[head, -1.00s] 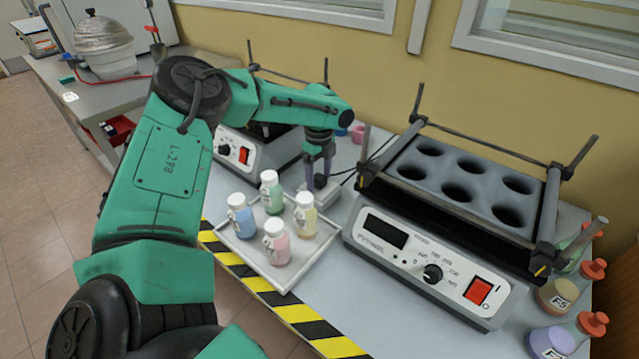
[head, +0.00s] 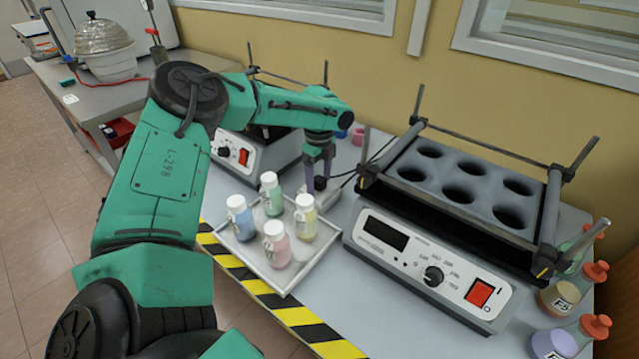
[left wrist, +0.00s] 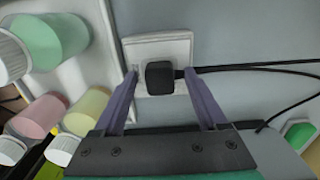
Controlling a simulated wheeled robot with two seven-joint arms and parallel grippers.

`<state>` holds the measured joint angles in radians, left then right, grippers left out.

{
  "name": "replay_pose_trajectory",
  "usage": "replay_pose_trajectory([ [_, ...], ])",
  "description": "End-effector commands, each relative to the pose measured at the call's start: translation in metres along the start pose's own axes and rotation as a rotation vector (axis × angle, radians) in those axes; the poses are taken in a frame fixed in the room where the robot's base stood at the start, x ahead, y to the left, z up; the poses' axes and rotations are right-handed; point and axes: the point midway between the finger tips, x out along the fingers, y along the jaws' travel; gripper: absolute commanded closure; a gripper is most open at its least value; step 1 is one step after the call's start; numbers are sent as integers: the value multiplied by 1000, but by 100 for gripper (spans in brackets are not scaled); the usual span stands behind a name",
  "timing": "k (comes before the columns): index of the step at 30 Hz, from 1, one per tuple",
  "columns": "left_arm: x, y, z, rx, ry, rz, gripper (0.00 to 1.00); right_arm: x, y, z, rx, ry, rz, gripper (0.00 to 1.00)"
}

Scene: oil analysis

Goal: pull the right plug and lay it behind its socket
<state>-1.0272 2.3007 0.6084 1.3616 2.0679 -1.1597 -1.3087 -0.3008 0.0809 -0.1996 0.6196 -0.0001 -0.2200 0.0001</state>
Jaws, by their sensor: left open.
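A black plug (left wrist: 160,78) sits in a white socket block (left wrist: 130,50), with a black cable running to the right in the left wrist view. In the head view the plug (head: 320,183) and the socket (head: 331,197) are on the table between the tray and the front heating block. My left gripper (left wrist: 161,73) is open, with one purple finger on each side of the plug and a visible gap to it. In the head view my left gripper (head: 319,178) points down over the socket. A second plug cannot be made out. My right gripper is out of view.
A tray (head: 289,284) with several white-capped bottles stands left of the socket. A heating block (head: 420,265) with empty wells stands to the right, and another (head: 262,150) stands behind my left arm. A second cable (left wrist: 290,108) runs nearby.

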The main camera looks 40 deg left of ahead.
Motion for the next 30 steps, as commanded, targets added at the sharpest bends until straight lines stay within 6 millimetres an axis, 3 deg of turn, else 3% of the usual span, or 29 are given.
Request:
replay_pose_trajectory([
  [6, 0, 0, 0, 0, 0, 0, 25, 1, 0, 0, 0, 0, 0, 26],
  [8, 0, 0, 0, 0, 0, 0, 44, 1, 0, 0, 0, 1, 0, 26],
  [12, 0, 0, 0, 0, 0, 0, 98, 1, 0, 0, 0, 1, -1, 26],
  [30, -15, 0, 0, 0, 1, -1, 100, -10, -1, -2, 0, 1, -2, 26],
])
